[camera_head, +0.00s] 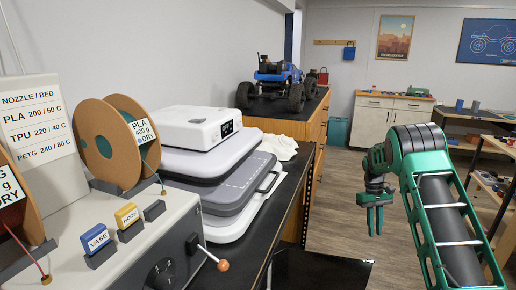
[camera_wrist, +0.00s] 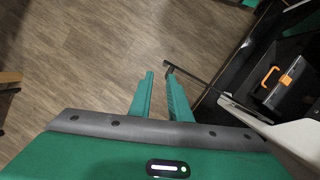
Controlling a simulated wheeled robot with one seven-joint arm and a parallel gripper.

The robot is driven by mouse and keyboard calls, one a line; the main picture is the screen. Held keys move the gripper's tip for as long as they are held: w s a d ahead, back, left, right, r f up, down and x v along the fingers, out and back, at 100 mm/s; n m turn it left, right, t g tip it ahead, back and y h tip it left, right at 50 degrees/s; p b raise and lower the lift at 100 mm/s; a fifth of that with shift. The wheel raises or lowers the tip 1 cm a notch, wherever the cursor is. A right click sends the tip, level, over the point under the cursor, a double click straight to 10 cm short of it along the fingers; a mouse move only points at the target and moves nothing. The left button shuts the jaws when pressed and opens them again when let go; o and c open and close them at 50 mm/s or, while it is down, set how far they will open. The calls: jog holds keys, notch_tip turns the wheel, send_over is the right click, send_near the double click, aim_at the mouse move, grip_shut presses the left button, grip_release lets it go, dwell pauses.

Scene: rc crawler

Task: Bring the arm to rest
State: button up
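My gripper (camera_head: 375,221) hangs from my green and black arm on the right of the head view, fingers pointing down over the open floor. In the wrist view the two green fingers (camera_wrist: 160,78) stand apart with a narrow gap and nothing between them. The gripper touches nothing that I can see.
The wrist view shows a dark case with an orange handle (camera_wrist: 270,76) at right. Wood floor (camera_head: 340,190) is clear.

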jog(key=s+d+r+m+t, duration=0.1)
jog(key=s+r+m, duration=0.3)
jog(key=s+r, duration=1.65)
jog(key=s+a+m+t, duration=0.1)
jog(key=s+a, duration=0.2)
jog(key=s, duration=1.1)
jog(key=s+a+m+t+y, duration=0.1)
jog(key=s+a+m, duration=0.1)
jog(key=s, duration=1.3)
jog(key=shift+a, duration=0.6)
